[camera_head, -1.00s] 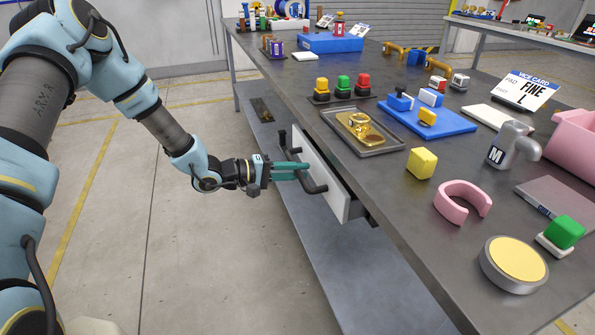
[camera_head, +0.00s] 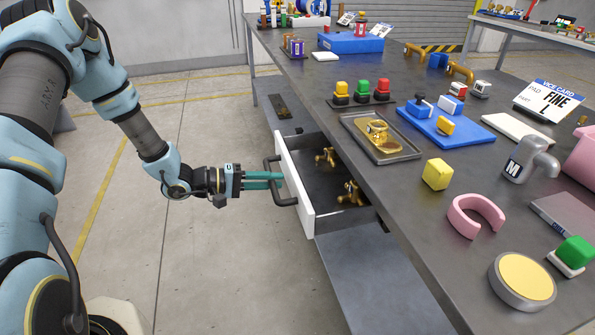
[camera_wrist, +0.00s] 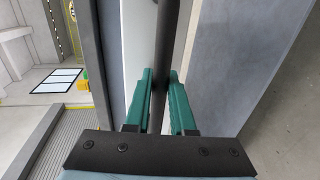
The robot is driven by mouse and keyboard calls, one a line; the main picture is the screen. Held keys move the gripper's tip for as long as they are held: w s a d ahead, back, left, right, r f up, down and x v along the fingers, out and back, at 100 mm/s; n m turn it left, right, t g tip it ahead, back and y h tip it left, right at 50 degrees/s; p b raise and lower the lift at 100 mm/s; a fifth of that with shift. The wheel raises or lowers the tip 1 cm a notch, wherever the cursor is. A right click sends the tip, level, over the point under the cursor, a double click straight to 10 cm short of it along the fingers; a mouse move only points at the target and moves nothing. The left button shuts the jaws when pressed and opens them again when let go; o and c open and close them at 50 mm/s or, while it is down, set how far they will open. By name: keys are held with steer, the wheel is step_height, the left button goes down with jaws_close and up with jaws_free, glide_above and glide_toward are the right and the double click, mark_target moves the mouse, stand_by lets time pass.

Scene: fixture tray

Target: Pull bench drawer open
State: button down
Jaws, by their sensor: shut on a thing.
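The bench drawer (camera_head: 300,196) has a white front and stands partly pulled out from under the bench top, on its left side. Brass-coloured fittings (camera_head: 349,194) lie inside it. Its dark bar handle (camera_head: 281,200) faces my arm. My gripper (camera_head: 277,180) has green fingers and is shut on the handle. In the wrist view the dark handle bar (camera_wrist: 172,50) runs between the two green fingers (camera_wrist: 160,84), with the white drawer front (camera_wrist: 138,35) beyond it. The back of the drawer is hidden under the bench top.
A lower shelf (camera_head: 370,275) runs below the drawer. The floor (camera_head: 215,265) beside my gripper is clear.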

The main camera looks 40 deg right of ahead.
steer(key=f+p+v, duration=0.2)
steer(key=f+v, duration=0.1)
steer(key=v, duration=1.2)
steer(key=shift+a, duration=0.25)
steer(key=shift+w+f, duration=0.1)
steer(key=c, duration=0.8)
jaws_free()
steer(key=shift+o, duration=0.2)
steer(key=b+v, duration=0.2)
steer(key=v, duration=0.9)
steer(key=shift+d, duration=0.1)
